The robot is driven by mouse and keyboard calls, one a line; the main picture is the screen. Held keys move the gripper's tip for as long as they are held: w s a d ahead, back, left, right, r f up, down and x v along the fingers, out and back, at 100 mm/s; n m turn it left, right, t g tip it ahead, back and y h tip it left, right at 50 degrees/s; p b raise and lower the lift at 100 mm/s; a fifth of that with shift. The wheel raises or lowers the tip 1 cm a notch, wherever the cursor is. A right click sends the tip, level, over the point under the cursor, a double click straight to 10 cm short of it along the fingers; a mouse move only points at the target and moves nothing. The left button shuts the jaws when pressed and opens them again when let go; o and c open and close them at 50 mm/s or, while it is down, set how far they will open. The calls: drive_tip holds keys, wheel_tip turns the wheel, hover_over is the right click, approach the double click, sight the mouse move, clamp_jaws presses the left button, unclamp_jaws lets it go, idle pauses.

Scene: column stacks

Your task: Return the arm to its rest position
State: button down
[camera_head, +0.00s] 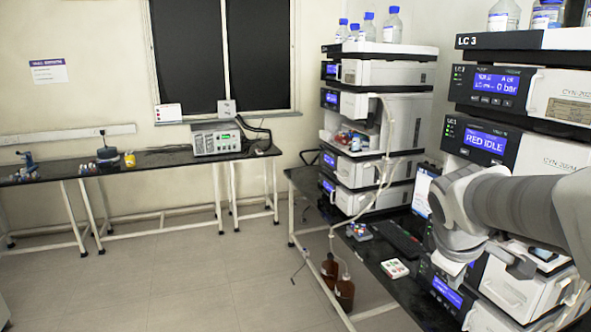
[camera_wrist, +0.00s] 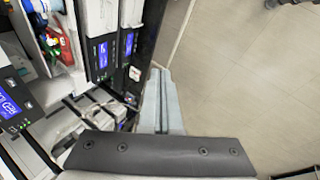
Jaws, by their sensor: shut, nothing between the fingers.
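My arm (camera_head: 520,208) comes in from the right edge of the head view and bends down in front of the right-hand instrument stack. Its fingertips are hard to make out there. In the wrist view my gripper (camera_wrist: 160,74) shows as two pale grey fingers side by side, shut, with nothing held. Behind the fingers lie a dark bench edge and open floor. The LC 3 column stack (camera_head: 490,98) stands behind my arm, which hides part of its lower modules. A screen on it reads "RED IDLE".
A second instrument stack (camera_head: 386,75) with bottles on top stands further back. A keyboard (camera_head: 398,238) and a small white tray (camera_head: 395,268) lie on the dark bench. Brown bottles (camera_head: 344,292) stand on the floor below. The floor (camera_head: 190,275) at the left is clear.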

drive_tip(key=s+a+f+m+t+y, duration=0.1)
drive_tip(key=s+a+m+y, duration=0.3)
drive_tip(key=s+a, duration=0.9)
drive_tip(key=s+m, duration=0.1)
drive_tip(key=m, duration=0.1)
drive_tip(key=shift+a+m, duration=0.15)
drive_tip(key=shift+m, duration=0.25)
